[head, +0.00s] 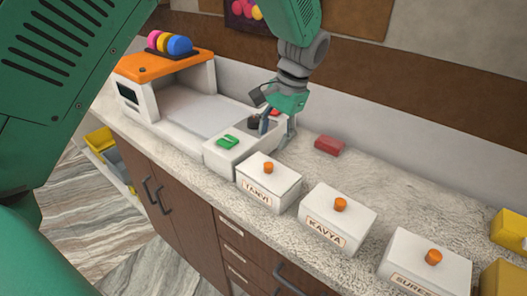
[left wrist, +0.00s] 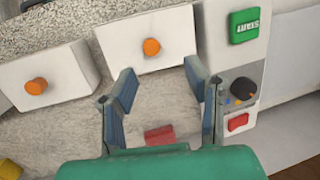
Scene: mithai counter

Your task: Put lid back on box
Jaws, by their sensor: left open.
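Three white boxes with orange knobs stand in a row along the counter in the head view: the TANVI box (head: 268,182), the KAVYA box (head: 337,217) and the box whose label starts SURES (head: 426,264). Each shows a white top with an orange knob; I see no open box or loose lid. My left gripper (head: 278,128) is open and empty, behind the TANVI box and beside the machine's control panel. In the left wrist view, its spread fingers (left wrist: 163,100) are over bare counter, with one box (left wrist: 120,48) just beyond them and another (left wrist: 55,72) to the left.
A white machine (head: 152,108) with an orange top and a green button (head: 227,141) stands left of the boxes. A dark knob (left wrist: 243,88) and red button (left wrist: 237,122) are close to one finger. A red block (head: 329,145) lies near the wall. Yellow containers (head: 510,230) stand far right.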

